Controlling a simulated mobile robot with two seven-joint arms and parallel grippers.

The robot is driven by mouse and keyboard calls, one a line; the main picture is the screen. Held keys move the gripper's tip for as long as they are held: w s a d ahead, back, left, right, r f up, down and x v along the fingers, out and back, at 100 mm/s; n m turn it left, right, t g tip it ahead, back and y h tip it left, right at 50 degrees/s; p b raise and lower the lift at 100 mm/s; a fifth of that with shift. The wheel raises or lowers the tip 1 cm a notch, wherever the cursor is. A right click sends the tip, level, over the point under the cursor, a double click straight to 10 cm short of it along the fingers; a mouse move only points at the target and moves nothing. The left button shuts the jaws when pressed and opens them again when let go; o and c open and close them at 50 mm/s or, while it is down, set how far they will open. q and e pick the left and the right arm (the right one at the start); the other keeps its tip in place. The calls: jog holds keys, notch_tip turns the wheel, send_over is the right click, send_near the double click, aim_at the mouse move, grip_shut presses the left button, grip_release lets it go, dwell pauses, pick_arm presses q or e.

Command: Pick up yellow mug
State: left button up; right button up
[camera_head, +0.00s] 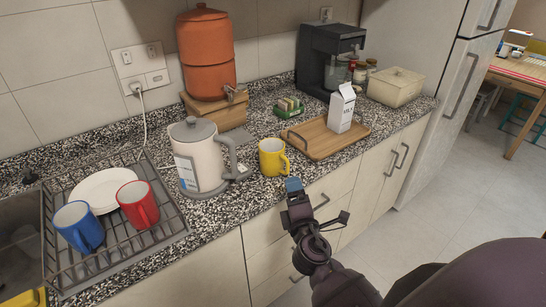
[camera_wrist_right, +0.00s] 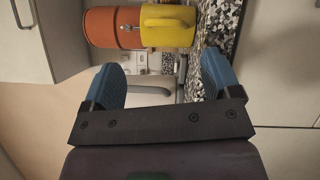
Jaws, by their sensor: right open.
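The yellow mug (camera_head: 271,160) stands upright on the speckled counter, right of the kettle and left of the wooden tray, close to the counter's front edge. In the right wrist view the yellow mug (camera_wrist_right: 168,27) is ahead of the fingers, with its handle showing. My right gripper (camera_head: 294,186) is in front of the counter edge, just below and right of the mug in the head view, apart from it. In the right wrist view its two blue fingertips (camera_wrist_right: 160,78) are spread wide with nothing between them. My left gripper is not in view.
A kettle (camera_head: 197,158) stands close left of the mug. A wooden tray (camera_head: 318,149) with a milk carton (camera_head: 342,108) is to the right. An orange dispenser (camera_head: 207,55) stands behind. A dish rack (camera_head: 62,262) holds a blue mug (camera_head: 78,226), a red mug (camera_head: 138,204) and a plate (camera_head: 98,188).

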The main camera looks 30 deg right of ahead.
aim_at(288, 167)
jog(key=x, duration=0.5)
jog(key=shift+w+r+p, duration=0.1)
jog(key=shift+w+p, duration=0.15)
jog(key=shift+p, duration=0.15)
jog(key=shift+p+x, duration=0.4)
jog(key=shift+x, duration=2)
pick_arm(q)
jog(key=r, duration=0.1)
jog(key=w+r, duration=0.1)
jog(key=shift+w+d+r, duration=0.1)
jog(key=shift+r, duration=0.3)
pick_arm(e)
jog(key=c, duration=1.1)
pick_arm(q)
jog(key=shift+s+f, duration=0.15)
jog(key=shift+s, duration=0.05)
